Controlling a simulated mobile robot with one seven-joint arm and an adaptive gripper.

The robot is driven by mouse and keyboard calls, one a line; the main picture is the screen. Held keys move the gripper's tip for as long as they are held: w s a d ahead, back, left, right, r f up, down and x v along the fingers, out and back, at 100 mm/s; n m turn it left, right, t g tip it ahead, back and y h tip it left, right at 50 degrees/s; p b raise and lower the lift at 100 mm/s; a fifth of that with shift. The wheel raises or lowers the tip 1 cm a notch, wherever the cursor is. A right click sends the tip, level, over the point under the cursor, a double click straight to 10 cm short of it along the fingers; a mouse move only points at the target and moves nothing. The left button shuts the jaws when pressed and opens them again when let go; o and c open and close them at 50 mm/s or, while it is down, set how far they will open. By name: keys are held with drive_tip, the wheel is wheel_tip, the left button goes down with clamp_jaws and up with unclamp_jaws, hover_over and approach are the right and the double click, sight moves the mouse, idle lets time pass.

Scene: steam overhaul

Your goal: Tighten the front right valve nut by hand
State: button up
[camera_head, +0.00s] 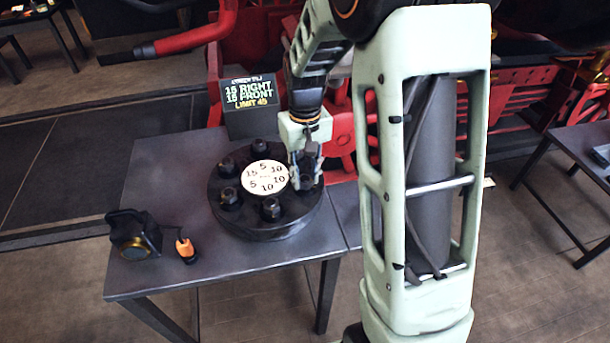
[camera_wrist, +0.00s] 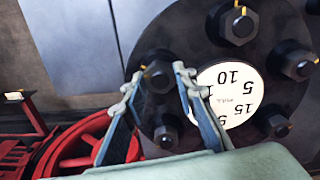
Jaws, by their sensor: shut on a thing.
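A dark round valve cover (camera_head: 262,229) lies on the table, with several black hex nuts around a white numbered disc (camera_head: 265,177). My gripper (camera_head: 305,172) points down at the right side of the cover. In the wrist view its two fingertips are on either side of one hex nut (camera_wrist: 158,76), and they are shut on it. In the head view the fingers mostly hide this nut. Other nuts stand free, such as the near one (camera_head: 270,208) and the left one (camera_head: 229,198). The wrist view shows yellow marks beside some nuts.
A black sign (camera_head: 250,103) behind the cover reads "15 RIGHT, 15 FRONT, LIMIT 40". A black device (camera_head: 133,236) and an orange-and-black item (camera_head: 186,250) stand at the table's (camera_head: 165,170) left front. Red machinery (camera_head: 225,55) stands close behind.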

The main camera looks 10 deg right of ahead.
sight(306, 178)
drive_tip(key=shift+m, duration=0.9)
drive_tip(key=shift+o, duration=0.2)
drive_tip(key=o, duration=1.1)
wheel_tip(306, 178, up, 12)
drive_tip(key=shift+r, duration=0.1)
